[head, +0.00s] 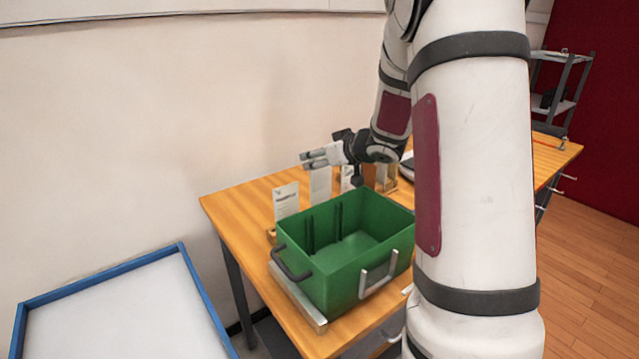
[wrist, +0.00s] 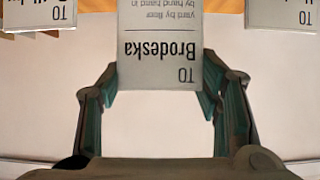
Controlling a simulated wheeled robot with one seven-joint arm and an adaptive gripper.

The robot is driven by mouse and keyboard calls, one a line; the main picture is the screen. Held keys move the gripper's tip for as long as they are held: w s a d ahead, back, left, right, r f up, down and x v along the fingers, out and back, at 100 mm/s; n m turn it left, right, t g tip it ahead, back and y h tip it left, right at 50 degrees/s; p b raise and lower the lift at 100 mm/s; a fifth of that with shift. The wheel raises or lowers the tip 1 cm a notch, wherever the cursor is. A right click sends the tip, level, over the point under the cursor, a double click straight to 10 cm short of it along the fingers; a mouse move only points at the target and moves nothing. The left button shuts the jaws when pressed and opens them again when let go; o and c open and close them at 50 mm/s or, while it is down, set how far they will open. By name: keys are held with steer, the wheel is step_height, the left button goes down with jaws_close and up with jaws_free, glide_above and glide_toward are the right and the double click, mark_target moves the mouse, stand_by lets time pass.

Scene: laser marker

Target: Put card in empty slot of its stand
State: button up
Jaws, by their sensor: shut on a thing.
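My gripper (head: 312,160) is stretched out level above the back of the wooden table. In the wrist view its two fingers (wrist: 160,92) close on the side edges of a white card (wrist: 160,45) reading "TO Brodeska", upside down in that view. In the head view this card (head: 320,184) appears upright just below the fingers. Another white card (head: 287,200) stands to its left, near a small wooden stand piece (head: 271,235). Neighbouring cards show at the wrist view's top left (wrist: 38,14) and top right (wrist: 282,14). The empty slot and the held card's lower edge cannot be made out.
A green crate (head: 303,270) with grey handles stands in front of the cards on the table (head: 232,208). A wall is close behind. A blue-edged white surface (head: 120,310) lies at lower left. My arm hides much of the table's right side.

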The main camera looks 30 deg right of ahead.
mark_target(321, 175)
steer(key=shift+f+b, duration=0.65)
steer(key=shift+f, duration=2)
steer(key=o, duration=0.8)
steer(key=shift+c, duration=0.2)
